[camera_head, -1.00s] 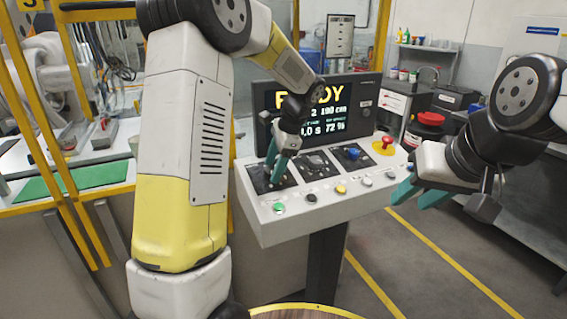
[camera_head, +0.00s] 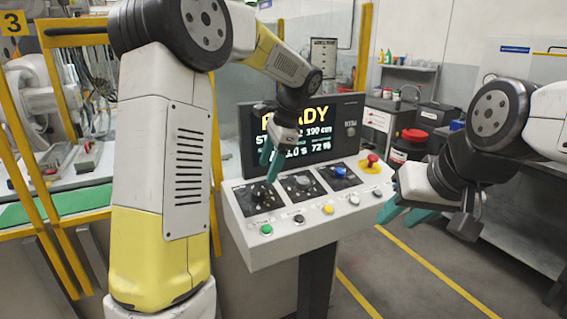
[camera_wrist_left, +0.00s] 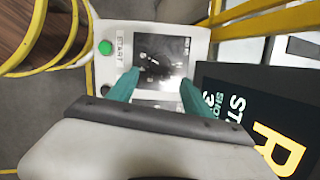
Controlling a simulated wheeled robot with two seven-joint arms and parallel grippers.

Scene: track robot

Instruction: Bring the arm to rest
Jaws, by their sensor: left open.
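My left gripper (camera_head: 270,166) is open and empty, with its teal fingers pointing down in front of the screen and above the control panel (camera_head: 262,250). In the left wrist view the two spread fingers (camera_wrist_left: 160,88) hang over the panel, with a dial plate (camera_wrist_left: 162,58) beyond and between them. The yellow and white left arm (camera_head: 165,150) stands tall at the left. My right gripper (camera_head: 403,212) is at the right with teal fingers toward the panel; its jaw gap is not clear.
The screen (camera_head: 300,150) reads READY. The panel carries a green button (camera_head: 266,229), a yellow button (camera_head: 328,209), a blue knob (camera_head: 341,171) and a red emergency knob (camera_head: 372,159). Yellow posts (camera_head: 363,45) frame the cell. A workbench stands at the right, with open floor in front.

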